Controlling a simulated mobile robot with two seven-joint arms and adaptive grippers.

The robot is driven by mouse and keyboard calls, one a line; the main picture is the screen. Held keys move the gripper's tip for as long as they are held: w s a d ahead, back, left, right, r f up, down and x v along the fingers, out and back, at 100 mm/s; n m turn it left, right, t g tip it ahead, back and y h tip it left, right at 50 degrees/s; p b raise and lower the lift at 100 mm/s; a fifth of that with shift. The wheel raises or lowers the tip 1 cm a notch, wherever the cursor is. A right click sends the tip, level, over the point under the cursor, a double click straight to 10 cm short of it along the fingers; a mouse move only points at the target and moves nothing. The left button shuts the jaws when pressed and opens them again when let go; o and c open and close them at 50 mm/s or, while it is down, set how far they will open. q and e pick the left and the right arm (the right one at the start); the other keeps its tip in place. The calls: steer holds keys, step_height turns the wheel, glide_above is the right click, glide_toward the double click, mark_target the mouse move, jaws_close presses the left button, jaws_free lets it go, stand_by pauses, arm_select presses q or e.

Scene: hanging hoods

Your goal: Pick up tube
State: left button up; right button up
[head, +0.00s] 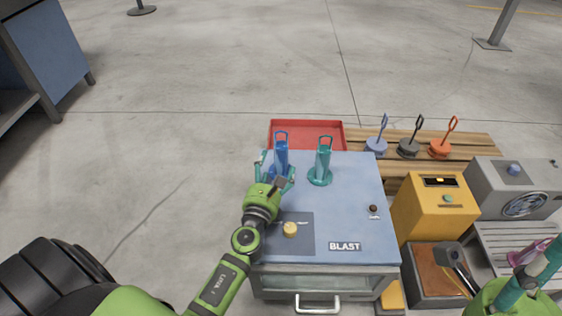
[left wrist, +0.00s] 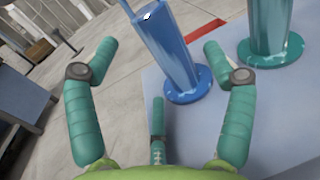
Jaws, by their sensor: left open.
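A blue tube (head: 281,153) with a loop handle stands upright on a round base near the back left of the blue cabinet marked BLAST. A teal tube (head: 323,160) of like shape stands to its right. My left gripper (head: 275,174) is open, with its fingers near the blue tube on its near side. In the left wrist view, the blue tube (left wrist: 172,50) stands beyond and between the open fingers (left wrist: 160,50), and nothing is held. The teal tube (left wrist: 270,30) is at the right there. My right gripper (head: 525,275) shows partly at the lower right edge.
Purple, black and orange handled pieces (head: 439,150) stand on wooden slats at the back right. A yellow box (head: 433,208) and a grey fan box (head: 510,185) are on the right.

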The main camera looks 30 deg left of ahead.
mark_target(276, 160)
arm_select(q)
steer(key=x, duration=0.5)
steer(key=shift+w, duration=0.2)
steer(key=shift+r, duration=0.1)
steer(key=c, duration=1.5)
steer(key=shift+o, duration=0.2)
